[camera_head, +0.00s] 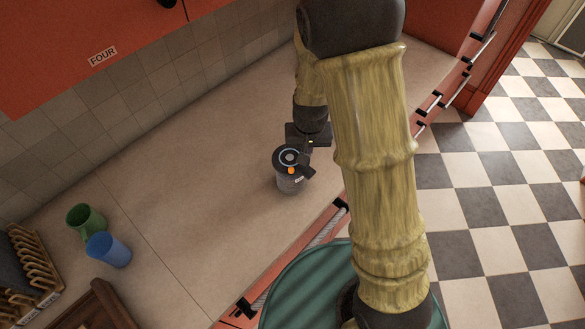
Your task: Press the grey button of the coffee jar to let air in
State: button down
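The coffee jar (289,186) stands upright on the counter near its front edge, with a dark lid and a clear or greyish body. A round grey button (289,157) with a pale blue ring around it shows at the middle of the lid. A small orange spot sits on the lid's near side. My gripper (304,158) is at the jar's right and far side, close to the lid. A dark finger-like part overlaps the lid's right edge. The fingertips are small and partly hidden, so I cannot tell their opening or whether they touch the jar.
A green cup (86,221) and a blue cup (108,250) stand at the left of the counter (190,180). A wooden rack (32,268) is at the far left. A red cabinet (70,50) hangs above the tiled wall.

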notch_tip(320, 180, up, 9)
jog(key=p, duration=0.8)
dwell(0.5)
dwell(0.7)
jog(key=s+d+f+b, duration=0.1)
jog(key=s+d+b, duration=0.8)
jog(key=s+b, duration=0.1)
jog(key=shift+s+d+t, duration=0.25)
jog(key=shift+s+t, duration=0.15)
jog(key=shift+s, duration=0.4)
jog(key=shift+f, duration=0.1)
